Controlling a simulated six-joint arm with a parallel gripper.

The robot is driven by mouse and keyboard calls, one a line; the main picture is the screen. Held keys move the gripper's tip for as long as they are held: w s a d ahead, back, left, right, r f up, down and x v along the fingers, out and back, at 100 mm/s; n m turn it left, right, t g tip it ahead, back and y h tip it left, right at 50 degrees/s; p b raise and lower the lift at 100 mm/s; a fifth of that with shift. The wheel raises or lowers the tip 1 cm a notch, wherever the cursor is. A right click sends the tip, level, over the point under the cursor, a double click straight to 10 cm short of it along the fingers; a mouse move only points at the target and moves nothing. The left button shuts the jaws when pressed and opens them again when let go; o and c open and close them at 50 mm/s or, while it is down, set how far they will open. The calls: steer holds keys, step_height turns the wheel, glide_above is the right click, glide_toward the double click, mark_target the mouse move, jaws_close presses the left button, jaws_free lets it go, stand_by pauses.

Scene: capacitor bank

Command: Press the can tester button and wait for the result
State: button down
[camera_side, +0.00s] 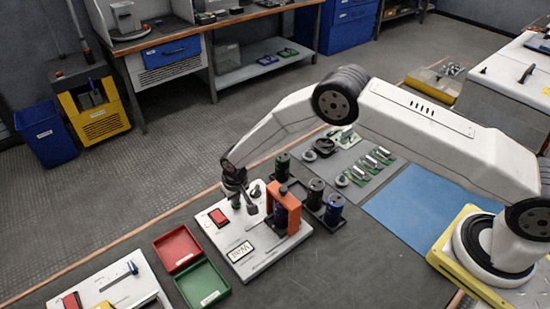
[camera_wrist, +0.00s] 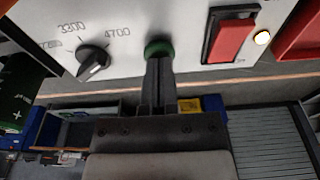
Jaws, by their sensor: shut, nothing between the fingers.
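The can tester is a white panel (camera_side: 262,249) with a red rocker switch (camera_side: 217,217), a dial, and a display (camera_side: 241,252) that reads "Wait". An orange frame (camera_side: 283,193) on it surrounds a dark blue can (camera_side: 288,215). My gripper (camera_side: 236,204) is shut and empty, pointing down at the panel between switch and dial. In the wrist view, my gripper's tips (camera_wrist: 158,56) meet the round green button (camera_wrist: 157,45) and partly cover it. The dial (camera_wrist: 93,62) is left of the button; the red switch (camera_wrist: 234,38) and a lit lamp (camera_wrist: 263,38) are right.
A red tray (camera_side: 178,248) and a green tray (camera_side: 203,285) lie left of the tester. Dark cans (camera_side: 316,193) stand in black holders to its right. Small boards (camera_side: 371,160) lie on a grey mat behind. A blue mat (camera_side: 420,205) lies clear at right.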

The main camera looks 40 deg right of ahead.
steer(key=shift+r, duration=0.1)
stand_by(0.3)
steer(key=shift+r, duration=3.35)
steer(key=shift+r, duration=0.1)
steer(key=shift+s+d+r, duration=0.1)
steer(key=shift+d+r, duration=0.05)
steer(key=shift+d, duration=0.05)
steer(key=s+d+r, duration=1)
steer(key=d+r, duration=0.1)
steer(key=r, duration=0.2)
steer(key=s+d+r, duration=0.2)
steer(key=s+d, duration=0.1)
steer(key=s, duration=0.5)
steer(key=s+d+r, duration=0.1)
steer(key=s+d, duration=0.2)
steer(key=s, duration=0.5)
steer(key=shift+d+r+t, duration=0.2)
steer(key=shift+r+t, duration=0.15)
steer(key=shift+t, duration=0.05)
